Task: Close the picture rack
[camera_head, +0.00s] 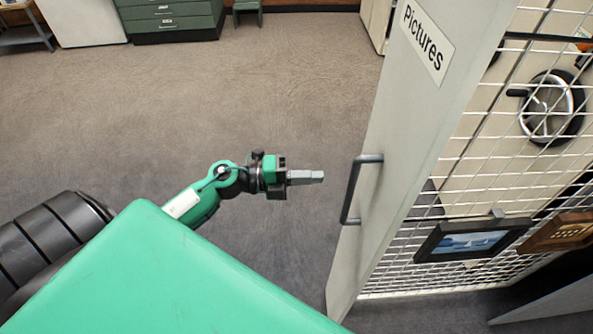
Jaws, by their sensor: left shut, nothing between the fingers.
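The picture rack is a pulled-out sliding panel on the right, with a pale end board (405,130) labelled "Pictures" (427,38). A dark grey bar handle (352,190) sticks out from the left face of the end board. White wire mesh (480,150) stretches back to the right behind the board. My left gripper (318,176) is shut and empty, pointing right. In the picture it is a short gap to the left of the handle and not touching it. My right gripper is not in view.
On the mesh hang a black-framed picture (470,240), a brown frame (560,232) and a spoked wheel (553,107). A green drawer cabinet (172,17) and a small green stool (247,10) stand at the far wall. The carpet (220,95) between is clear.

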